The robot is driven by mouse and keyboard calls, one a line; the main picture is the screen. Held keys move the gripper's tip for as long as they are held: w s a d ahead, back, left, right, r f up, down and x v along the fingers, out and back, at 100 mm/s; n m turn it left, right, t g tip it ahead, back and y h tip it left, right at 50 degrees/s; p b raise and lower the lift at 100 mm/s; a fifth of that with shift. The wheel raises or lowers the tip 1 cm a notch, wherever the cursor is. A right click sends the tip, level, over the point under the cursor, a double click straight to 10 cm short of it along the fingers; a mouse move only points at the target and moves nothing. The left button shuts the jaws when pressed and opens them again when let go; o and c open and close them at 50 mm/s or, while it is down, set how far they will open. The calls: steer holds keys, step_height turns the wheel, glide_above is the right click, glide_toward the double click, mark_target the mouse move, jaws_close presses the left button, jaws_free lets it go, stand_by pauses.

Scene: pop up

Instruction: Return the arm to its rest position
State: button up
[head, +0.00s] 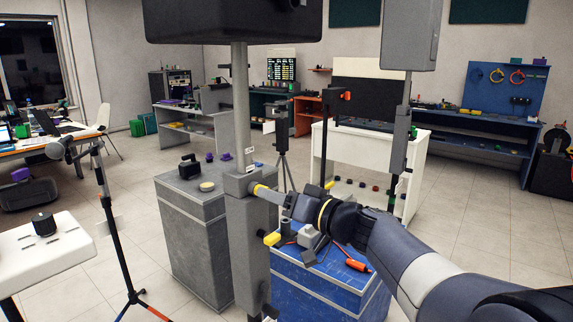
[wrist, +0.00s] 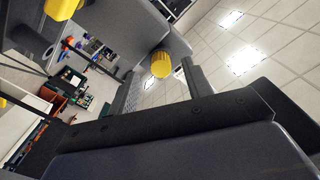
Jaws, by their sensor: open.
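My arm (head: 400,255) reaches in from the lower right of the head view, stretched toward a grey upright post (head: 245,250). My gripper (head: 290,203) is at its far end, above the blue cabinet and just right of the post. In the wrist view my gripper (wrist: 160,84) has its two fingers apart, with nothing held between them. A yellow cylindrical piece (head: 265,193) sticks out from the post's bracket toward my gripper. It also shows in the wrist view (wrist: 161,63), just beyond the fingertips; whether they touch it is unclear.
A blue cabinet (head: 315,285) with tools on top stands below my gripper. A grey cabinet (head: 190,235) is behind the post. A thin stand (head: 118,225) and white table (head: 40,250) are at left. Floor (head: 480,235) is clear at right.

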steer(key=p+v, duration=0.2)
steer(key=shift+s+r+p, duration=0.15)
steer(key=shift+r+p, duration=0.05)
steer(key=shift+p, duration=0.2)
steer(key=shift+f+p, duration=0.2)
steer(key=shift+p, duration=0.1)
steer(key=shift+s+r, duration=0.1)
